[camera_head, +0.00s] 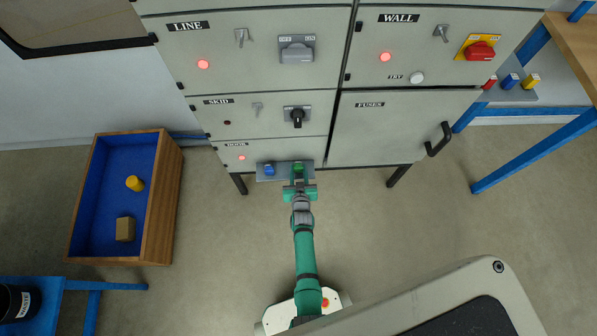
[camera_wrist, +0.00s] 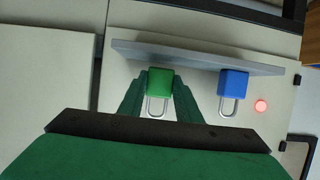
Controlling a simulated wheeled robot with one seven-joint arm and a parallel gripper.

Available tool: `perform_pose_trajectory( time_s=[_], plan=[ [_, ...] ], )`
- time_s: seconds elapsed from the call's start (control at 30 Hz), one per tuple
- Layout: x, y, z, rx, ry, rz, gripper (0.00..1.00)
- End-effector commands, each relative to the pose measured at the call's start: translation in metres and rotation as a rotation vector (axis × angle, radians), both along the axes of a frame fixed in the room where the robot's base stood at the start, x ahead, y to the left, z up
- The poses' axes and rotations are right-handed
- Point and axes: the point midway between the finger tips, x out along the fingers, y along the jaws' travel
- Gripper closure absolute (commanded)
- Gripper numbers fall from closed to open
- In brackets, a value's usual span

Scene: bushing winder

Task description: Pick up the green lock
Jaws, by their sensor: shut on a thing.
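The green lock (camera_wrist: 160,83) is between the fingers of my gripper (camera_wrist: 160,95) in the wrist view, its shackle pointing towards the palm. Both fingers press on its sides, so my gripper is shut on it. The lock is at the grey shelf (camera_wrist: 200,57); I cannot tell whether it still touches it. In the head view the green lock (camera_head: 298,168) shows just beyond my gripper (camera_head: 298,182), partly hidden by it. A blue lock (camera_wrist: 233,84) is beside it on the shelf, also seen in the head view (camera_head: 269,169).
The grey cabinet with panels LINE, WALL, SKID, DOOR and FUSES (camera_head: 395,130) stands behind the shelf. A wooden box with a blue inside (camera_head: 148,215) is on the floor at left. A blue-legged table (camera_head: 535,150) is at right. Floor around my arm is clear.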

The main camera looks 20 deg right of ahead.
Motion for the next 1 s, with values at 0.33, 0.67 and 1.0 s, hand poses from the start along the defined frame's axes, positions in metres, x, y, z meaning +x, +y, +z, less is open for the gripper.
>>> perform_pose_trajectory(
  time_s=[0.33,0.67,1.0],
  plan=[
    [-0.014,-0.005,0.033,-0.001,-0.002,0.0,0.93],
    [-0.06,-0.021,0.081,-0.001,0.002,0.003,0.93],
    [-0.116,-0.044,0.109,-0.001,0.0,0.002,0.93]
  ],
)
